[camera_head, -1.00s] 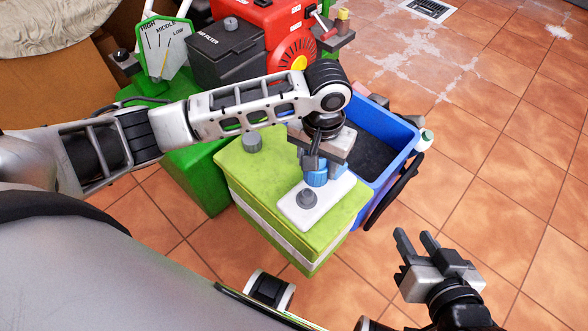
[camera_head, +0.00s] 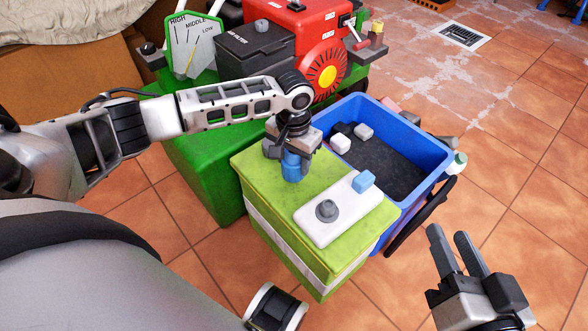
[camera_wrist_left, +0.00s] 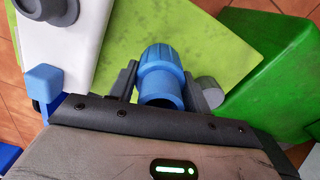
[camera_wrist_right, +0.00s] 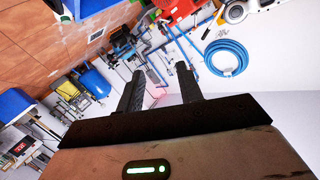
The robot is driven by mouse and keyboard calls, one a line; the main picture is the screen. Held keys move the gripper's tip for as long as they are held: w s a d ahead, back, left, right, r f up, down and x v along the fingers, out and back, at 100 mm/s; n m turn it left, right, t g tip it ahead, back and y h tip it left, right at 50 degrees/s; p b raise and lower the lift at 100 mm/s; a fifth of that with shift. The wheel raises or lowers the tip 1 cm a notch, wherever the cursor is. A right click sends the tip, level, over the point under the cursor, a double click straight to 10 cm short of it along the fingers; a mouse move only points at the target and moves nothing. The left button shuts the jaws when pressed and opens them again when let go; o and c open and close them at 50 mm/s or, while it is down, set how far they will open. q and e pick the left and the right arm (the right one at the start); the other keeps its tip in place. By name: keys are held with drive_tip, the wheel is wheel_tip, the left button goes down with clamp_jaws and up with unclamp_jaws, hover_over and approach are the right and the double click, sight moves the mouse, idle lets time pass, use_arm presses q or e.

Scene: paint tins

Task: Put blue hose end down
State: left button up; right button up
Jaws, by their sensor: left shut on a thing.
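The blue hose end (camera_head: 291,165) is a short blue cylinder with a ribbed collar, held over the green-topped box (camera_head: 262,168). It also shows in the left wrist view (camera_wrist_left: 161,78). My left gripper (camera_head: 291,158) is shut on it, with a finger on each side (camera_wrist_left: 163,90). I cannot tell whether its lower end touches the green top. My right gripper (camera_head: 458,250) is open and empty over the floor at the lower right; in its own wrist view (camera_wrist_right: 157,90) nothing is between its fingers.
A white plate (camera_head: 341,213) with a grey knob (camera_head: 327,210) and a light-blue block (camera_head: 363,181) lies on the box. A blue bin (camera_head: 428,163) stands behind, holding small white blocks. A green machine with a red engine (camera_head: 308,40) is at the back. The green top's left part is bare.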

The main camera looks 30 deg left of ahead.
use_arm(q)
wheel_tip(320, 180, down, 2)
drive_tip(key=shift+d+f+b, duration=0.1)
drive_tip(key=shift+b, duration=0.25)
drive_tip(key=shift+f, duration=0.15)
use_arm(e)
drive_tip(key=shift+a+r+m+y, duration=0.2)
drive_tip(key=shift+r+m+y, duration=0.1)
drive_tip(key=shift+y, duration=0.1)
use_arm(q)
drive_tip(key=o, duration=1.1)
use_arm(e)
drive_tip(key=shift+f, duration=0.1)
